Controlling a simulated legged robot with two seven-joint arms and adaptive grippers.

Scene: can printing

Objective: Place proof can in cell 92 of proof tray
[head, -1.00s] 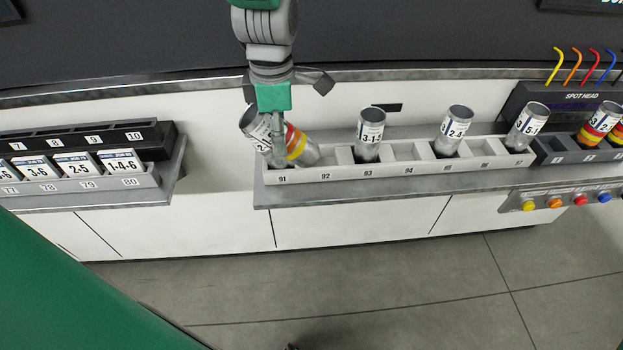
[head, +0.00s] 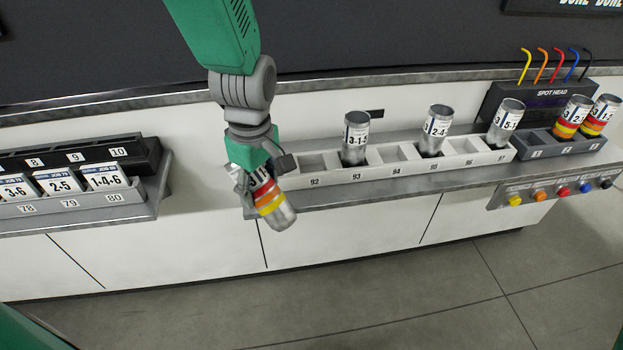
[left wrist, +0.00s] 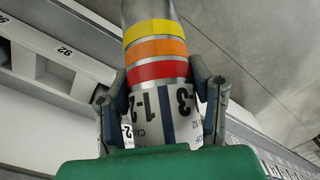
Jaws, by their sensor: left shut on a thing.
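The proof can (head: 273,208) is silver with red, orange and yellow bands. My left gripper (head: 256,184) is shut on its white-labelled part, also in the left wrist view (left wrist: 160,112); the label (left wrist: 165,105) is partly covered by the fingers. The can is tilted, its bare end pointing down and right, in front of the proof tray's left end. The pale proof tray (head: 331,177) runs along the shelf. Its cell 92 (head: 313,164) looks empty, just right of my gripper. Cell 91 is hidden behind my gripper. My right gripper is not in view.
Silver cans stand in cells 93 (head: 355,140), 95 (head: 436,130) and 97 (head: 503,124); cells 94 and 96 look empty. A dark rack (head: 562,146) at right holds banded cans. A card rack (head: 80,203) is at left. Open floor lies in front.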

